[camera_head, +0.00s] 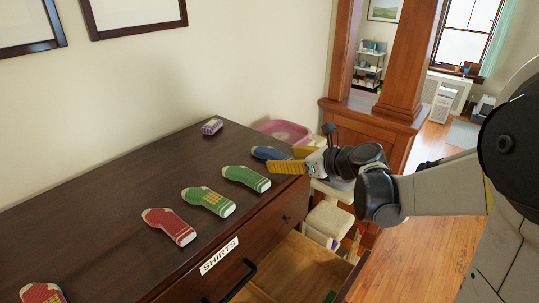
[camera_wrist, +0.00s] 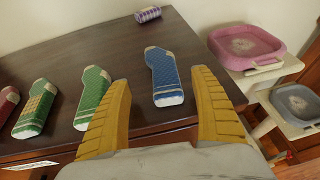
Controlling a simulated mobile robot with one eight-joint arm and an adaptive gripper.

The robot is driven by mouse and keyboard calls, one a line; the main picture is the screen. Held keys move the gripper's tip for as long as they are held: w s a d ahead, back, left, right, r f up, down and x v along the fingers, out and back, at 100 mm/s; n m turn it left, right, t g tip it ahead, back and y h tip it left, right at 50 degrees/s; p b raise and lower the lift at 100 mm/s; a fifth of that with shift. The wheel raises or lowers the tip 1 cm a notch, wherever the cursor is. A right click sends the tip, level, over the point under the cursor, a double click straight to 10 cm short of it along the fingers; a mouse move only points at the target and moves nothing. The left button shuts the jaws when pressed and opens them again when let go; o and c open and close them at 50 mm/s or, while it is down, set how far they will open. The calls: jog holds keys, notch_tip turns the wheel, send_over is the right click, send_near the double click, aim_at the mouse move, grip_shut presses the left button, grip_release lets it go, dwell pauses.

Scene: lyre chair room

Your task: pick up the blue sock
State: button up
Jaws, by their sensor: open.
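The blue sock (camera_wrist: 164,75) lies flat on the dark dresser top (camera_wrist: 75,54), near its right end. In the wrist view it sits between and beyond the two yellow fingers of my gripper (camera_wrist: 165,112), which are open, with nothing between the tips. In the head view the far end of the blue sock (camera_head: 268,153) shows just left of my gripper (camera_head: 290,163), and the fingers hide the rest. I cannot tell how high the fingers are above the dresser.
A green sock (camera_head: 246,178), a green-yellow sock (camera_head: 208,201) and red socks (camera_head: 170,226) lie to the left. A small purple patterned item (camera_wrist: 147,14) is behind. Pink (camera_wrist: 246,47) and grey (camera_wrist: 299,104) basins stand right of the dresser. A drawer (camera_head: 300,262) is open below.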

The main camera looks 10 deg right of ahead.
aim_at(278, 156)
jog(key=x, duration=0.3)
jog(key=shift+w+a+f, duration=0.1)
jog(key=shift+w, duration=0.25)
jog(key=shift+s, duration=0.15)
jog(key=shift+c, duration=0.9)
jog(key=c, duration=0.9)
